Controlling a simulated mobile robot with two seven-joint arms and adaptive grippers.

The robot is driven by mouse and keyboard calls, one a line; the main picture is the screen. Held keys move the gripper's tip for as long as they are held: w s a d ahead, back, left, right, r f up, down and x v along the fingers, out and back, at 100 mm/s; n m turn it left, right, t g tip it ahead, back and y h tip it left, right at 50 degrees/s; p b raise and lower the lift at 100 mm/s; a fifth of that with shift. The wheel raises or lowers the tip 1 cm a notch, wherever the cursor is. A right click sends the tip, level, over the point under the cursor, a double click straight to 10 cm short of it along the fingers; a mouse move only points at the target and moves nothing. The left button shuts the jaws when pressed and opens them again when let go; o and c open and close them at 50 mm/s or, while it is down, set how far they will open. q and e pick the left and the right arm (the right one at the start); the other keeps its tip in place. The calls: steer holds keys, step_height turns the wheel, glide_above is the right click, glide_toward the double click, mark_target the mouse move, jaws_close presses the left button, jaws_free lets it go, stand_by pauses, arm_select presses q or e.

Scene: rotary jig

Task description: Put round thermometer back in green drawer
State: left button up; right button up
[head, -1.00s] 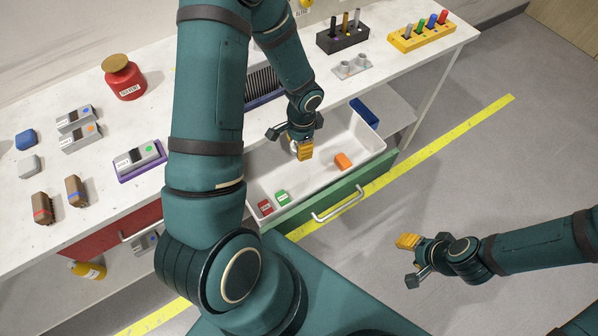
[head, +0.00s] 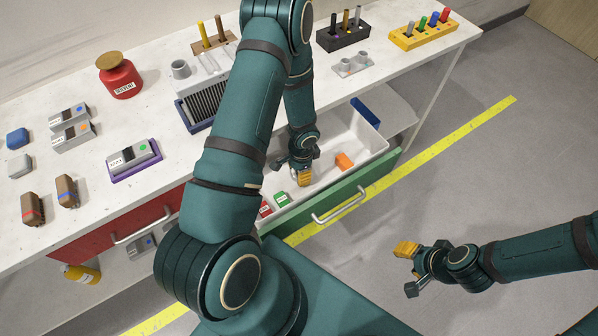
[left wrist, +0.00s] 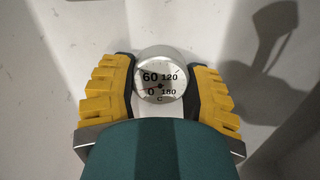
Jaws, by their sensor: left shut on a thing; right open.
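The round thermometer (left wrist: 160,78) is a silver-rimmed dial with a white face marked 0, 60, 120 and 180 C. In the left wrist view it sits between the yellow fingers of my left gripper (left wrist: 160,92), which is shut on it. In the head view my left gripper (head: 303,178) is inside the open green drawer (head: 345,197), low over its white interior, and the thermometer is hidden there. I cannot tell whether it touches the drawer floor. My right gripper (head: 408,268) is open and empty over the floor at the right.
The red drawer (head: 120,228) is at the left. The worktop holds a solvent can (head: 119,78) and several tools.

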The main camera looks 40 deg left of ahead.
arm_select(q)
steer(key=shift+f, duration=0.15)
steer(key=o, duration=1.2)
steer(key=shift+r, duration=0.25)
steer(key=r+p, duration=0.1)
steer(key=r, duration=0.7)
steer(key=r+p, duration=0.1)
steer(key=r, duration=0.3)
steer(key=shift+w+d+p, duration=0.15)
steer(key=shift+w+p, duration=0.15)
steer(key=shift+w, duration=0.1)
steer(key=shift+s+f, duration=0.1)
